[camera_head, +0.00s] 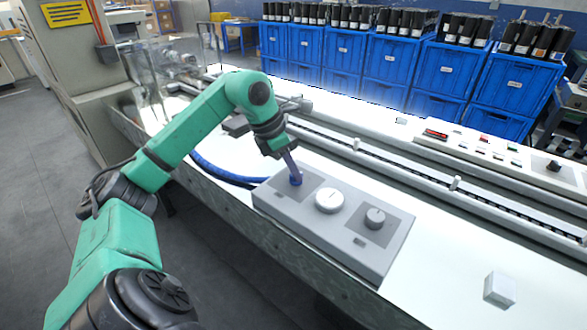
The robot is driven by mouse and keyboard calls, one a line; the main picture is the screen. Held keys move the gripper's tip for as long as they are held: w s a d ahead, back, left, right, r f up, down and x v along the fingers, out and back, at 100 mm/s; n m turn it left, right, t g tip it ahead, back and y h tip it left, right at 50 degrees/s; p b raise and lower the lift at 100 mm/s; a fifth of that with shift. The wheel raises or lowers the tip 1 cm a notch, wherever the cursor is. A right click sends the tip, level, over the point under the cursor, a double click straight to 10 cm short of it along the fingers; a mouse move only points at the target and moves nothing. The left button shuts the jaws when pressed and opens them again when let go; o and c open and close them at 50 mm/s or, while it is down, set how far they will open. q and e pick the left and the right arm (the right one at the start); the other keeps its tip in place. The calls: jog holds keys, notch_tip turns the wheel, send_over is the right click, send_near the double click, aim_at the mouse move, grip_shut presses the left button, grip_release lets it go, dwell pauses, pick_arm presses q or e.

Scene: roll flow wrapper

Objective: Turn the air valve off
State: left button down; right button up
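A grey control box (271,201) lies on the white bench top. On it are a blue piece (296,180) on a dark square plate at the left, a round white gauge (329,200) in the middle and a dark grey knob (375,217) on another dark plate at the right. The blue piece seems to be the air valve's handle. My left gripper (295,174) points down with its tip right at the blue piece. The fingers are small and seen edge-on, so I cannot tell whether they are closed around it. My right gripper is out of view.
A blue hose (225,174) runs to the box's left side. A conveyor rail (400,160) passes behind it. A small white block (499,289) stands at the bench's right. A button panel (490,146) and blue crates (345,50) are farther back. The bench right of the box is mostly clear.

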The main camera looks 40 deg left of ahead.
pick_arm(q)
jog(key=shift+n, duration=0.3)
jog(key=shift+n+y, duration=0.5)
jog(key=shift+n, duration=0.4)
jog(key=shift+d+r+n+t+y+p, duration=0.15)
jog(key=shift+n+t+y+p, duration=0.2)
jog(key=shift+n, duration=0.45)
jog(key=n+y+p, duration=0.1)
jog(key=n+p, duration=0.3)
jog(key=shift+d+r+n+y, duration=0.1)
jog(key=shift+r+n+y, duration=0.05)
jog(key=shift+n+y, duration=0.2)
jog(key=shift+n+y+p, duration=0.3)
jog(key=shift+n+p, duration=0.3)
jog(key=shift+n, duration=0.35)
jog(key=shift+f+n, duration=0.2)
jog(key=shift+n, duration=0.4)
jog(key=shift+f+y+p, duration=0.1)
jog(key=shift+y+p, duration=0.2)
